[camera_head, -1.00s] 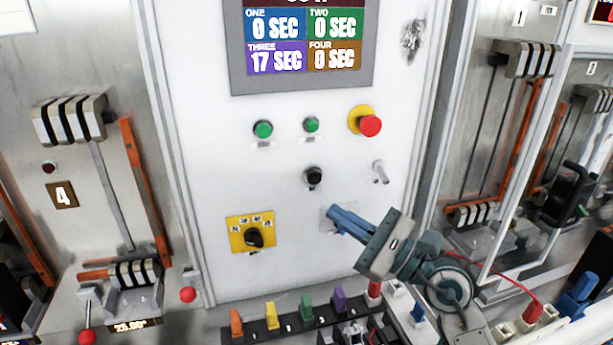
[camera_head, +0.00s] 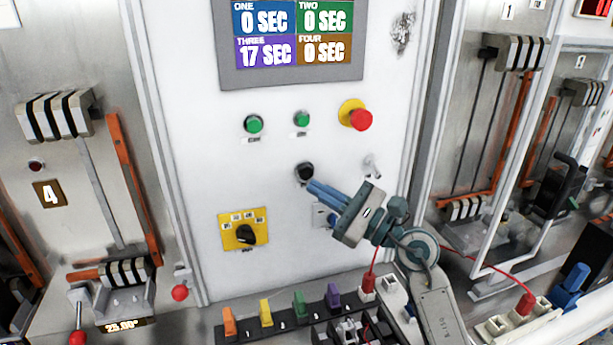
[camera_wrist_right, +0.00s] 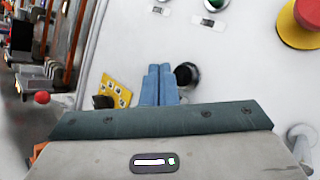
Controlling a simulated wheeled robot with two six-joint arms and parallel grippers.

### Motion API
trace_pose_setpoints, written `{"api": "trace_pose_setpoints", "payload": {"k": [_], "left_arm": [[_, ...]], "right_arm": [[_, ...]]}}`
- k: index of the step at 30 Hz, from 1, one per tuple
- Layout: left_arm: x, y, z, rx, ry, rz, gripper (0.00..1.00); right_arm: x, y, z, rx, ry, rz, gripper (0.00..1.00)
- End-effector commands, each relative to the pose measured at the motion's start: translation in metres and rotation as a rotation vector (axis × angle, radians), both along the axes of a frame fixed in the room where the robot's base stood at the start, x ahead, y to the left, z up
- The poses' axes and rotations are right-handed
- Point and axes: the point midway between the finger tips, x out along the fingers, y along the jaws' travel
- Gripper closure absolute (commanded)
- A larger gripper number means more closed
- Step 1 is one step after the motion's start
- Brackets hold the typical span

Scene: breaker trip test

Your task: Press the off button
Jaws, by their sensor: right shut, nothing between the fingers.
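A white panel (camera_head: 200,130) carries the buttons; their labels are too small to read, so I cannot tell which is the off button. A round black button (camera_head: 304,173) sits at mid panel, below two green buttons (camera_head: 253,124). A red mushroom button (camera_head: 360,119) on a yellow base is to the upper right. My right gripper (camera_head: 315,188) is shut and empty, its blue fingertips just below and right of the black button. In the right wrist view the fingers (camera_wrist_right: 160,84) appear just left of the black button (camera_wrist_right: 187,75); I cannot tell whether they touch. My left gripper is out of view.
A yellow plate with a black rotary knob (camera_head: 245,234) is lower left. A display (camera_head: 292,45) is above. A small metal toggle (camera_head: 372,166) is to the right. A row of coloured plugs (camera_head: 299,303) and red cables lie below.

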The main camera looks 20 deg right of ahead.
Motion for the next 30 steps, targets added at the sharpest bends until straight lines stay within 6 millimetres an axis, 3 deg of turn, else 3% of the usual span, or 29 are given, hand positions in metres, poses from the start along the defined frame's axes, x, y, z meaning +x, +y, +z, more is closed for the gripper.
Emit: {"api": "trace_pose_setpoints", "payload": {"k": [9, 30], "left_arm": [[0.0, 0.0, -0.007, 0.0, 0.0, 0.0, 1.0], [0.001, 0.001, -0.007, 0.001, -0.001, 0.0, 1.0]], "right_arm": [[0.021, 0.001, -0.001, -0.001, -0.001, 0.0, 1.0], [0.022, 0.001, 0.0, 0.0, 0.0, 0.0, 1.0]]}}
